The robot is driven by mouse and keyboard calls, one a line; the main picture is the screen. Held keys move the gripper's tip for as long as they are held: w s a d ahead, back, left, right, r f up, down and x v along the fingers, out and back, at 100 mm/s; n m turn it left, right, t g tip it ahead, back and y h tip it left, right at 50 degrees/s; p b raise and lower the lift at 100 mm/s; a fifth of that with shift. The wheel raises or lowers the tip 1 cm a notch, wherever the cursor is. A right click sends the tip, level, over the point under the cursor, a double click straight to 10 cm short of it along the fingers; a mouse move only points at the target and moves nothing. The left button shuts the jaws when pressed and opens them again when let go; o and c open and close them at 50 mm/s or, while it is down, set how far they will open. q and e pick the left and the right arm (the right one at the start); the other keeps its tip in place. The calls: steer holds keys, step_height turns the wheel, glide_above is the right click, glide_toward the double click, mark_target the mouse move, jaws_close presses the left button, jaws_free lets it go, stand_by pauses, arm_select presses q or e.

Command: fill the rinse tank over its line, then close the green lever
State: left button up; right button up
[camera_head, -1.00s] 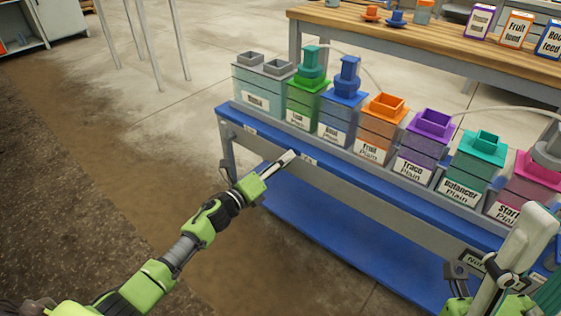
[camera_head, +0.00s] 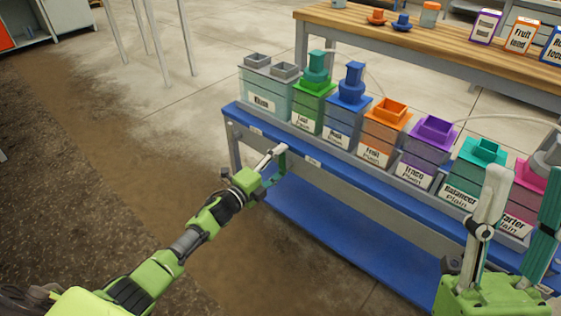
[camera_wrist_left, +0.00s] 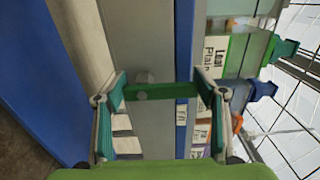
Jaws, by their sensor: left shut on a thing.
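The rinse tank (camera_head: 266,92) is the pale tank with two grey openings at the left end of the blue bench. Its label is blurred, and I cannot make out its line or water level. My left gripper (camera_head: 275,165) is at the bench's front, below the tanks. In the left wrist view the green lever (camera_wrist_left: 160,91) spans between its two teal-padded fingers, beside a round grey pivot on the bench's front panel. The left gripper is shut on the lever. My right gripper (camera_head: 522,185) is open and empty at the lower right, in front of the bench.
A row of coloured tanks, including green (camera_head: 309,108), blue (camera_head: 341,120), orange (camera_head: 385,130) and purple (camera_head: 428,150), fills the blue bench (camera_head: 235,112). A wooden table (camera_head: 440,40) with boxes stands behind. Floor to the left is clear.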

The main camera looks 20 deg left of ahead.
stand_by(0.4)
arm_select(q)
steer(key=o, duration=1.6)
steer(key=v, duration=1.2)
